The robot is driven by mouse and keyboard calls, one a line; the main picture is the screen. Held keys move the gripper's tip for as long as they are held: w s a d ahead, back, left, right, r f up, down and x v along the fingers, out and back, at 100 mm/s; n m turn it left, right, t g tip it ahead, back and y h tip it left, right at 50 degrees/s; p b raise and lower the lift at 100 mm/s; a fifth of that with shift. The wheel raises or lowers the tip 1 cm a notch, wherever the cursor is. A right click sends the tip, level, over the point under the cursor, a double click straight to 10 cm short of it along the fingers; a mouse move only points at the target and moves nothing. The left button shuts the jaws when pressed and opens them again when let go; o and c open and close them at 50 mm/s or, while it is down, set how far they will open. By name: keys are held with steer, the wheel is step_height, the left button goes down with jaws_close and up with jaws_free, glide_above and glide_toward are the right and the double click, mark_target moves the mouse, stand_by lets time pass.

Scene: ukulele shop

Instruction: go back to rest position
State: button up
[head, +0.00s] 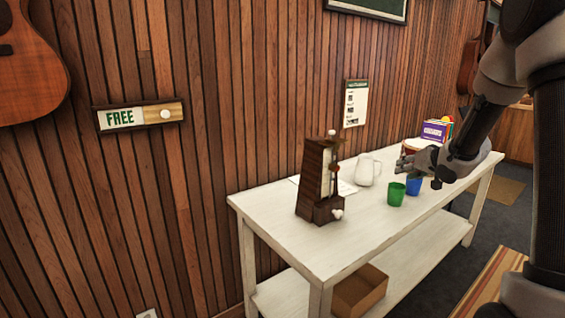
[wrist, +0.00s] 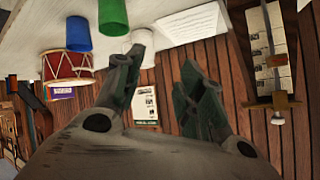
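My gripper (head: 402,163) is above the white table (head: 270,213), at the end of my arm, which comes in from the right of the head view. In the wrist view, my gripper (wrist: 165,62) has its two dark fingers spread apart with nothing between them, so it is open and empty.
A wooden metronome (head: 318,183) stands on the table's near end; a purple box (head: 434,131) is towards the far end. A sliding "FREE" sign (head: 122,118) and a ukulele (head: 30,70) hang on the plank wall.

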steer(key=s+d+r+g+h, duration=0.1)
steer(key=s+r+h, duration=0.1)
steer(key=s+r, duration=0.55)
steer(key=s+d+r+g+h, duration=0.1)
steer(key=s+r+g+h, duration=0.2)
steer(key=s, duration=0.8)
steer(key=s+a+f+n+g+y, duration=0.1)
steer(key=s+a, duration=0.2)
steer(key=s, duration=0.8)
steer(key=s+a+f+n+g+y, duration=0.1)
steer(key=s+a, duration=0.3)
steer(key=s, duration=0.8)
steer(key=shift+s+a+g, duration=0.2)
steer(key=shift+s+g, duration=0.1)
steer(key=shift+g, duration=0.2)
